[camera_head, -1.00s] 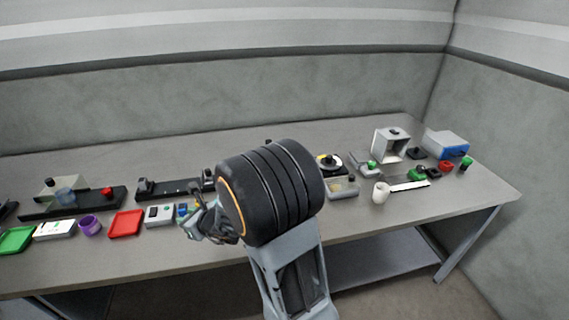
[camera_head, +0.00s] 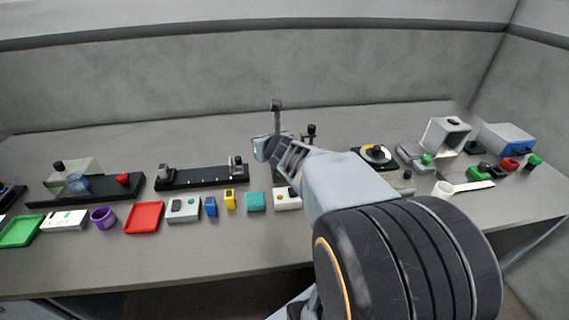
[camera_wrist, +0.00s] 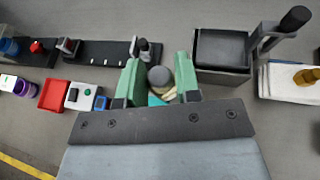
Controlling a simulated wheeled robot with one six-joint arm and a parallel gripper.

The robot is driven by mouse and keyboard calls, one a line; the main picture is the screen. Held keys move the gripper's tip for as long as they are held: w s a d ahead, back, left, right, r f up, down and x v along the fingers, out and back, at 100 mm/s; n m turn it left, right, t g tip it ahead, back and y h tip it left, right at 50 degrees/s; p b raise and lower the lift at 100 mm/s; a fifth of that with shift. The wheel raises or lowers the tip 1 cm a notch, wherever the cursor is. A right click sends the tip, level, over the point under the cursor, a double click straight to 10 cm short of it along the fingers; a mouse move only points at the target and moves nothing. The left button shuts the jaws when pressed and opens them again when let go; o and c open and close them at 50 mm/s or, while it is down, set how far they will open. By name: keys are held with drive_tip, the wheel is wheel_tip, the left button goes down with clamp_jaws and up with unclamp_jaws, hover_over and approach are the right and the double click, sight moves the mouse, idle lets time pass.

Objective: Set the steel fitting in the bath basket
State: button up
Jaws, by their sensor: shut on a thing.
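My gripper (camera_wrist: 160,82) has green fingers, shut on a grey rounded piece, the steel fitting (camera_wrist: 158,76), seen from above. In the head view my gripper (camera_head: 268,150) is out over the middle of the table, partly hidden by its own links; the fitting is hard to make out there. In the wrist view a dark open-topped box (camera_wrist: 222,48), which looks like the bath, stands just right of the fingers. An arm with a black knob (camera_wrist: 295,18) rises at its right side. I cannot clearly tell the basket from the box. The fitting is apart from the box.
A teal block (camera_head: 255,201), yellow block (camera_head: 230,199), blue block (camera_head: 210,206) and red tray (camera_head: 145,217) line the front. A black rail fixture (camera_head: 202,177) stands behind them.

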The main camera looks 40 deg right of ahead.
drive_tip(key=d, duration=0.1)
drive_tip(key=s+d+r+m+h, duration=0.1)
drive_tip(key=d, duration=0.1)
drive_tip(key=shift+s+r+g+h, duration=0.2)
drive_tip(key=shift+r+g+h, duration=0.05)
drive_tip(key=shift+g+h, duration=0.05)
drive_tip(key=shift+m+h, duration=0.5)
drive_tip(key=shift+m, duration=0.1)
drive_tip(key=s+d, duration=0.1)
drive_tip(key=s+d+b, duration=0.1)
drive_tip(key=d, duration=0.1)
drive_tip(key=shift+s+d+r, duration=0.15)
drive_tip(key=shift+s, duration=0.15)
clamp_jaws()
drive_tip(key=w+d+f+b, duration=0.2)
drive_tip(key=w, duration=0.1)
drive_tip(key=w+d+f+b, duration=0.2)
drive_tip(key=w+f+b, duration=0.1)
drive_tip(key=w, duration=0.1)
drive_tip(key=w+d+f+b, duration=0.2)
drive_tip(key=w+f+b, duration=0.1)
drive_tip(key=shift+w+f, duration=0.25)
drive_tip(key=shift+w, duration=0.05)
drive_tip(key=shift+w+d+f+b, duration=0.1)
drive_tip(key=shift+w+f+b, duration=0.2)
drive_tip(key=shift+w+b, duration=0.1)
drive_tip(key=f+b, duration=0.3)
drive_tip(key=f, duration=0.1)
drive_tip(key=shift+w+d, duration=0.2)
drive_tip(key=shift+w, duration=0.15)
